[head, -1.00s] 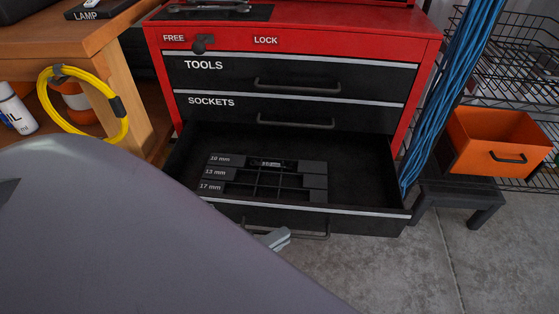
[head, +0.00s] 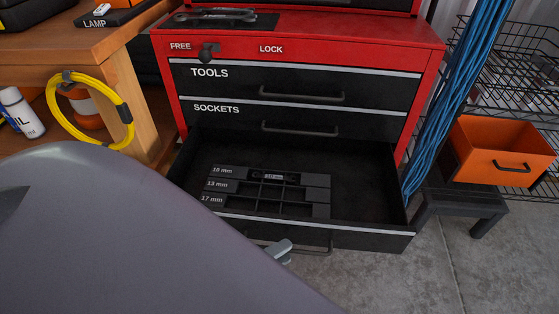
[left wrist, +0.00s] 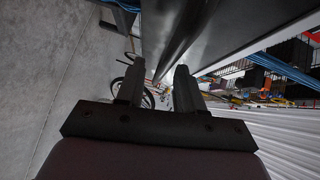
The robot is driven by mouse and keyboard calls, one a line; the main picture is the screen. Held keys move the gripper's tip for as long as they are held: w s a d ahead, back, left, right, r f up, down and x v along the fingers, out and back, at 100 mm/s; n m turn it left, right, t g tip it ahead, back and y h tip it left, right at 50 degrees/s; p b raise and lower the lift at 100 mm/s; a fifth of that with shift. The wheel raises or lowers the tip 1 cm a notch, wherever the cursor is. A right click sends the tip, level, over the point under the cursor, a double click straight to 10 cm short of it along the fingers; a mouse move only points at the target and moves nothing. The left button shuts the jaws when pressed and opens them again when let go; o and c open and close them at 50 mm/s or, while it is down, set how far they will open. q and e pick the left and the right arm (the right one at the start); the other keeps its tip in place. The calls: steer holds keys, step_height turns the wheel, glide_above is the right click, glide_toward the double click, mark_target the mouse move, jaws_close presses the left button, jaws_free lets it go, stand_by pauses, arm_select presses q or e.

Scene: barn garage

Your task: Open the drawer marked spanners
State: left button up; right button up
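The red tool chest (head: 340,51) has a front marked TOOLS (head: 300,83) and one marked SOCKETS (head: 245,121), both shut. The drawer below them stands open (head: 365,190); its front is seen from above and shows no readable name. A dark tray (head: 290,207) marked 10 mm, 13 mm and 17 mm lies in it. Its bar handle (head: 323,248) is partly hidden by my left arm. One fingertip of my left gripper (head: 281,250) shows by the handle's left end. In the left wrist view the two fingers (left wrist: 158,85) are apart; contact with the handle cannot be told. My right gripper is out of view.
A FREE/LOCK knob (head: 208,53) sits above the drawers, near FREE. A wooden bench (head: 130,45) with a yellow cable coil (head: 52,112) stands left. Blue cables (head: 440,130), a low dark stool (head: 465,205) and an orange bin (head: 490,165) are on the right. Concrete floor is clear in front.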

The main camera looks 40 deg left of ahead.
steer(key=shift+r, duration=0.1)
arm_select(q)
steer(key=p+v, duration=0.1)
steer(key=v, duration=0.6)
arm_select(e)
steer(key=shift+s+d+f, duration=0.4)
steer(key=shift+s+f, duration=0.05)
arm_select(q)
steer(key=shift+s, duration=0.15)
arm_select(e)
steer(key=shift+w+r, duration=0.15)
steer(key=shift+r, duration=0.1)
